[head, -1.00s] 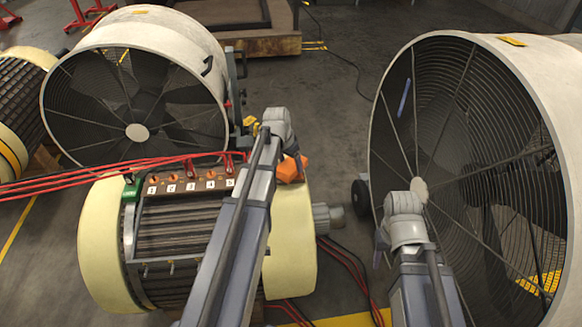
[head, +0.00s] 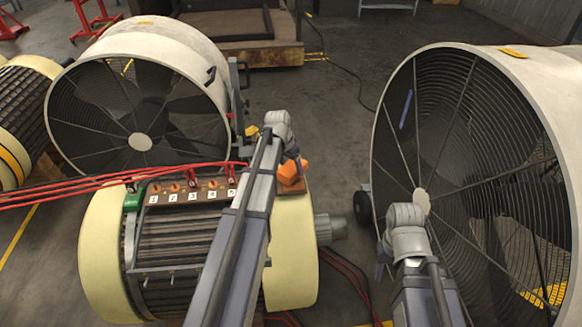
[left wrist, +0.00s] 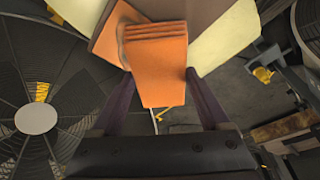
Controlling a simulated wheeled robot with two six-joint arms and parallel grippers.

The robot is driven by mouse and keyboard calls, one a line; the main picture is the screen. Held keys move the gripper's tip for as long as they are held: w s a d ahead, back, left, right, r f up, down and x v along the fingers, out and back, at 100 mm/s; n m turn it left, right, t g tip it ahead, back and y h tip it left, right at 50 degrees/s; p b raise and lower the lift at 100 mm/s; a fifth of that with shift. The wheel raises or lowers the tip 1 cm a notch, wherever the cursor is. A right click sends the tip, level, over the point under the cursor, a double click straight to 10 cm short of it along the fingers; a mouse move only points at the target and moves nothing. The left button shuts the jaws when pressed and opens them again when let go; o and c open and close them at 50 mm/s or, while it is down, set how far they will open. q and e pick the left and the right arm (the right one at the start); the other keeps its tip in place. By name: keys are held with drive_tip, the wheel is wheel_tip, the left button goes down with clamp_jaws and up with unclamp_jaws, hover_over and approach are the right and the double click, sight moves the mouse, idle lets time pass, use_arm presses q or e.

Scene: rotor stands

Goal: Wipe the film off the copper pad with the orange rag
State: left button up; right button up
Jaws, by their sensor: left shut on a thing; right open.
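The orange rag (head: 292,172) is a folded block at the right end of the rotor, beside my left gripper (head: 291,154). In the left wrist view the rag (left wrist: 160,72) sits between the two dark fingers of my left gripper (left wrist: 163,84), which is shut on it. A copper-brown plate (head: 293,188), apparently the copper pad, shows just under the rag; its brown surface (left wrist: 105,42) also shows in the left wrist view. The rag covers part of it, so I cannot tell contact or see the film. My right gripper (head: 381,263) is open, mostly hidden behind its arm.
The cream-ended rotor (head: 102,245) carries a terminal strip with numbered tags (head: 192,197) and red cables (head: 100,182). A large caged fan (head: 135,105) stands behind it; another (head: 470,150) stands close on the right. Floor between the fans (head: 320,120) is mostly clear.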

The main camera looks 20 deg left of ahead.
sight(292, 175)
use_arm(q)
drive_tip(key=shift+s+d+f, duration=0.1)
drive_tip(key=shift+s+d, duration=0.45)
drive_tip(key=shift+s, duration=0.35)
drive_tip(key=shift+s+d+f, duration=0.1)
drive_tip(key=shift+s+d, duration=0.4)
drive_tip(key=shift+s, duration=0.35)
drive_tip(key=shift+s+d+r, duration=0.1)
drive_tip(key=shift+s+d, duration=0.4)
drive_tip(key=shift+s, duration=0.3)
drive_tip(key=shift+s+d, duration=0.45)
drive_tip(key=shift+s, duration=0.3)
drive_tip(key=shift+w, duration=0.1)
drive_tip(key=shift+w+a, duration=0.55)
drive_tip(key=shift+w, duration=0.25)
drive_tip(key=shift+w+a, duration=0.5)
drive_tip(key=shift+w, duration=0.3)
